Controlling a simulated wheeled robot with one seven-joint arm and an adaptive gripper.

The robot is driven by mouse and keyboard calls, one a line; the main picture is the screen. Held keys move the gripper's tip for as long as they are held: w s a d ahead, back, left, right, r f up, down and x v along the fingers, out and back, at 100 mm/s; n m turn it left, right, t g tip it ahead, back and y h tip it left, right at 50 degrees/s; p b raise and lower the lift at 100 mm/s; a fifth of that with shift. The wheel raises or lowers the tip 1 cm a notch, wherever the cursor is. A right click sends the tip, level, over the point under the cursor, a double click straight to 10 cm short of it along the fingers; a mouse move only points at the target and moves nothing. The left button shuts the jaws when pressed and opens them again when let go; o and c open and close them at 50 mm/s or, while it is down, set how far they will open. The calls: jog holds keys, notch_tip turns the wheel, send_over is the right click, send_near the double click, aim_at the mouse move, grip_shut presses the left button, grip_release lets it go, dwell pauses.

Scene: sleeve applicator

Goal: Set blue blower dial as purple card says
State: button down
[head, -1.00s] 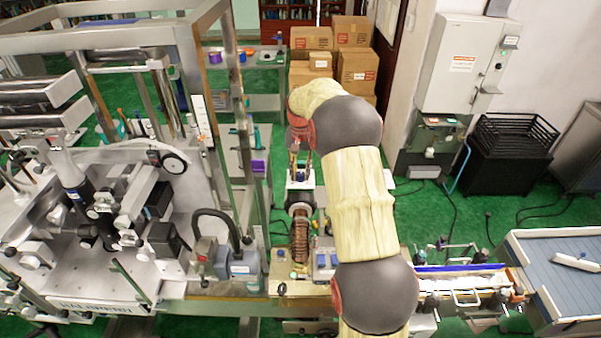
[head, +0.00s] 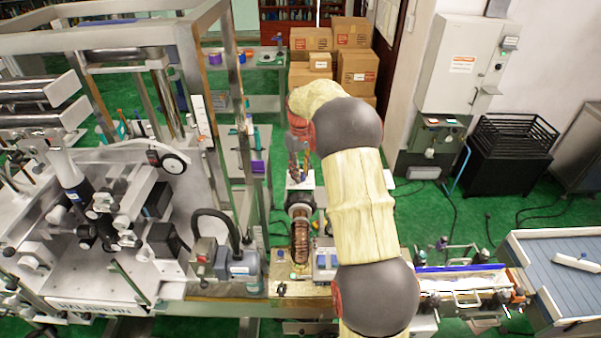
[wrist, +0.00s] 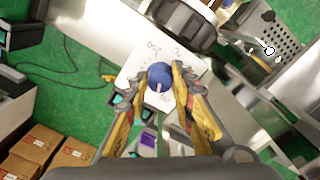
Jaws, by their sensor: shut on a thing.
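The blue blower dial (wrist: 159,77) shows in the wrist view, round with a pale pointer line, on a white panel (wrist: 133,58) with dark markings too small to read. My gripper (wrist: 158,75) has its yellow-and-grey fingers on both sides of the dial, shut on it. The pointer line runs toward the bottom of the wrist picture. In the head view my gripper (head: 300,172) reaches down at the white blower box, and the dial is mostly hidden there. A purple card (head: 258,167) hangs by the frame post; a purple patch also shows in the wrist view (wrist: 148,140). Its writing cannot be read.
A coiled heater-like part (head: 300,240) stands just in front of the blower. The metal machine frame (head: 232,100) rises close on the left. Cardboard boxes (head: 355,70) are stacked behind. Green floor is open to the right, with cables lying on it.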

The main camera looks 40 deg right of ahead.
jog(key=shift+n, duration=0.4)
jog(key=shift+r, duration=0.1)
jog(key=c, duration=1.5)
grip_release()
notch_tip(320, 180, up, 12)
jog(key=shift+w, duration=0.1)
